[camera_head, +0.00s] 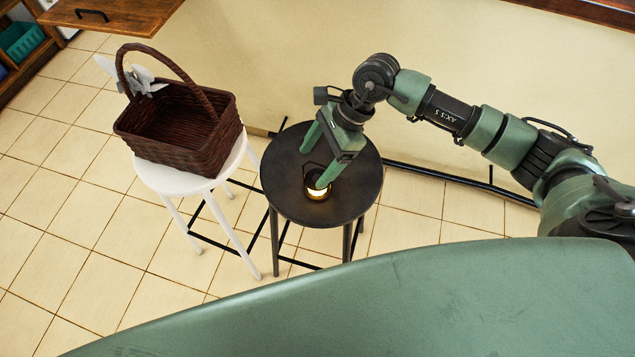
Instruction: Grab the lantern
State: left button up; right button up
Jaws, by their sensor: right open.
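The lantern (317,193) is a small dark piece with a bright glowing band, standing on the round black stool (345,205). My right gripper (314,167) reaches down over it from the upper right, with green fingers spread apart. The fingertips are close to the lantern, and one finger covers part of it. I cannot tell whether a finger touches it. The left gripper is not in view.
A brown wicker basket (172,141) with a tall handle and a white bow stands on a white stool (160,181), left of the black stool. A wooden surface (125,14) juts in at upper left. The wall (290,55) is close behind. Tiled floor (75,230) is clear at left.

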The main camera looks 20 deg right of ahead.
aim_at(317, 178)
jog(key=shift+w+d+f+h, duration=0.1)
jog(key=shift+d+f+h, duration=0.1)
jog(key=shift+d, duration=0.35)
jog(key=shift+d+f+h, duration=0.1)
jog(key=shift+d+h, duration=0.1)
jog(key=shift+d, duration=0.3)
jog(key=shift+d+f, duration=0.15)
jog(key=shift+f, duration=0.15)
jog(key=p+x, duration=0.1)
jog(key=x, duration=0.2)
jog(key=p+x, duration=0.2)
jog(key=x, duration=0.1)
jog(key=shift+d+f, duration=0.15)
jog(key=shift+f, duration=0.5)
jog(key=c, duration=1.7)
grip_shut()
jog(key=shift+r, duration=0.2)
